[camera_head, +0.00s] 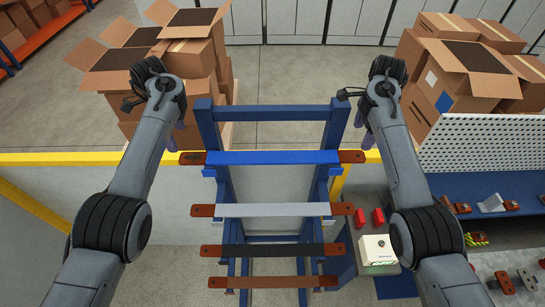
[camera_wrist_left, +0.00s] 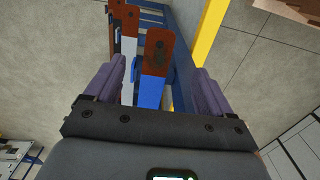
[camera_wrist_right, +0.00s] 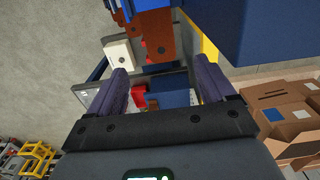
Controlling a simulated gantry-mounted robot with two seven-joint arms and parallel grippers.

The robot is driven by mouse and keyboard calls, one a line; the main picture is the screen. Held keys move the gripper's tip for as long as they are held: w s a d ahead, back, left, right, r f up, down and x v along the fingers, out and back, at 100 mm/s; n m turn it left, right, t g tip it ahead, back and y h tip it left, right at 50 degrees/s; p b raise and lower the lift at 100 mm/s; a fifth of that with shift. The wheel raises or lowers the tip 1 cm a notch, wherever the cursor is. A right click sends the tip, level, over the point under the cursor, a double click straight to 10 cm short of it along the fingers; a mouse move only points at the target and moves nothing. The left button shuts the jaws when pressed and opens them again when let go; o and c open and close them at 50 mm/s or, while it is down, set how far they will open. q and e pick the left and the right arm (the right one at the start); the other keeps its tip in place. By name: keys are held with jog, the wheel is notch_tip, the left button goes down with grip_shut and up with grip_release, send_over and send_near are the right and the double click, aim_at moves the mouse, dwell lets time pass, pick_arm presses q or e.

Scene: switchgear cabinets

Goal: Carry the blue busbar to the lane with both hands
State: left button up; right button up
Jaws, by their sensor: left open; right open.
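The blue busbar (camera_head: 270,157) lies level across the top of the blue rack (camera_head: 206,130), with a brown holed end at each side. My left gripper (camera_head: 180,132) is open above its left end. In the left wrist view the brown end (camera_wrist_left: 158,50) and blue body (camera_wrist_left: 150,92) show between the spread purple fingers (camera_wrist_left: 155,80). My right gripper (camera_head: 364,130) is open near its right end. In the right wrist view a brown end (camera_wrist_right: 150,35) shows beyond the open fingers (camera_wrist_right: 163,75). Neither gripper visibly holds it. I cannot tell which place is the lane.
Grey (camera_head: 270,210), black (camera_head: 270,250) and brown (camera_head: 270,282) busbars lie below on the rack. A low wall with a yellow edge (camera_head: 90,159) runs behind. Cardboard boxes (camera_head: 190,60) stand back left, others (camera_head: 460,80) back right. A white perforated panel (camera_head: 480,143) and blue shelf are at right.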

aim_at(186, 157)
pick_arm(q)
notch_tip(186, 157, down, 9)
jog(key=shift+f, duration=0.1)
pick_arm(e)
notch_tip(186, 157, down, 9)
jog(key=shift+f, duration=0.1)
pick_arm(q)
grip_shut()
pick_arm(e)
grip_shut()
pick_arm(q)
jog(key=shift+w+r, duration=0.1)
jog(key=shift+r, duration=0.2)
pick_arm(e)
jog(key=shift+w+r, duration=0.1)
jog(key=shift+r, duration=0.2)
